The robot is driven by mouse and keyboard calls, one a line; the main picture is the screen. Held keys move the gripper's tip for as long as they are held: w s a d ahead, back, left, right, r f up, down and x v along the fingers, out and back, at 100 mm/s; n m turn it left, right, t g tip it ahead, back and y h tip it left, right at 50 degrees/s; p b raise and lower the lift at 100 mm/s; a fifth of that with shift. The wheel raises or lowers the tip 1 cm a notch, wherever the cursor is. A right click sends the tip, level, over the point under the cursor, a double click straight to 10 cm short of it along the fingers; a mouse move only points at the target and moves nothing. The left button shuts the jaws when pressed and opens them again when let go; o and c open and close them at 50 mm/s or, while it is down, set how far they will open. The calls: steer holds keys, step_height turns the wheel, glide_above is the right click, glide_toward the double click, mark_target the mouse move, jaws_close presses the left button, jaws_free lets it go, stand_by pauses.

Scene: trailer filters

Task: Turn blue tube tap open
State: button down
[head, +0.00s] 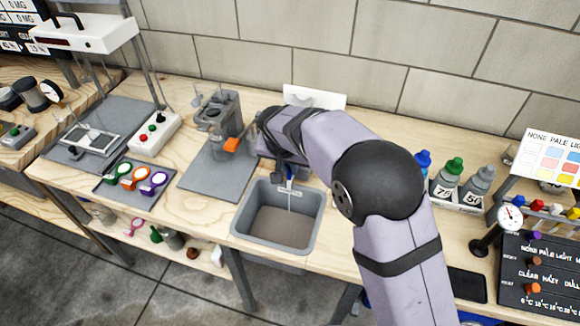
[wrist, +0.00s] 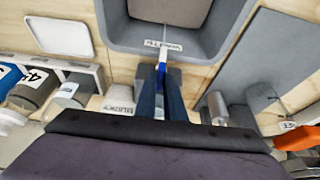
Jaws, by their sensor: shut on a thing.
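The blue tube tap (wrist: 161,73) shows in the wrist view as a small blue piece on a pale tube, at the edge of the grey basin (wrist: 205,45). My gripper (wrist: 162,84) is shut on it, one dark finger on each side. In the head view the tap (head: 289,177) is a small blue spot at the basin's back edge, and my arm hides most of it. A thin pale line drops from it into the basin; I cannot tell whether it is liquid or tube. How far the tap is turned is unclear.
Capped bottles (head: 446,180) stand to the right of my arm. A grey stand (head: 217,112) on a grey mat (head: 205,180) is left of the basin. A tray (head: 118,190) with coloured ring-handled tools lies further left. A white panel (head: 315,97) stands behind my gripper.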

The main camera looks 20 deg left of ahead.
steer(key=c, duration=2.1)
jaws_free()
steer(key=shift+r, duration=0.15)
steer(key=shift+b+v, duration=0.65)
steer(key=shift+v, duration=2.95)
steer(key=shift+d, duration=0.1)
steer(key=s+d+g+p, duration=0.1)
steer(key=s+d+p, duration=0.15)
steer(key=d, duration=0.75)
steer(key=s+d+g+p, duration=0.1)
steer(key=s+d, duration=0.2)
steer(key=d, duration=0.7)
steer(key=s+d+p, duration=0.1)
steer(key=s+d, duration=0.3)
steer(key=s, duration=0.1)
steer(key=s+d+f+g+p, duration=0.1)
steer(key=s+d, duration=0.3)
steer(key=s, duration=0.1)
steer(key=s+d+f+g+p, duration=0.1)
steer(key=s+d, duration=0.3)
steer(key=s, duration=0.1)
steer(key=shift+s+d, duration=0.2)
